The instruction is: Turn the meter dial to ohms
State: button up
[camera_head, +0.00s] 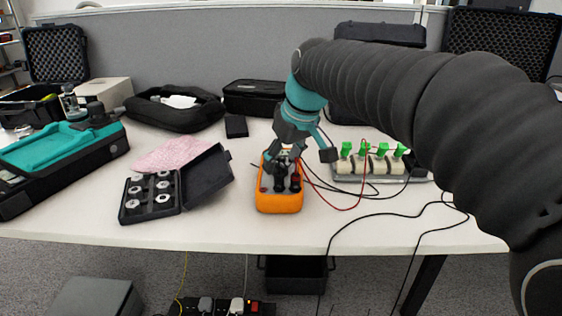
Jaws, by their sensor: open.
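The orange meter (281,203) lies on the white table near its front edge, at the picture's middle. My gripper (281,172) is over the meter, pointing down at its face, with its fingers close to the dial area. It looks open, with nothing held. The dial and its markings are hidden behind the fingers, so I cannot tell the dial's setting or whether the fingers touch it. A red lead (341,209) and black leads run from the meter to the right.
A teal and black instrument (62,150) is at far left. A block with green clips (352,169) is at right. Loose black cables (388,215) cross the right front.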

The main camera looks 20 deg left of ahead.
jog(key=v, duration=1)
jog(key=shift+r, duration=0.3)
jog(key=shift+s+d, duration=0.1)
jog(key=shift+s, duration=0.05)
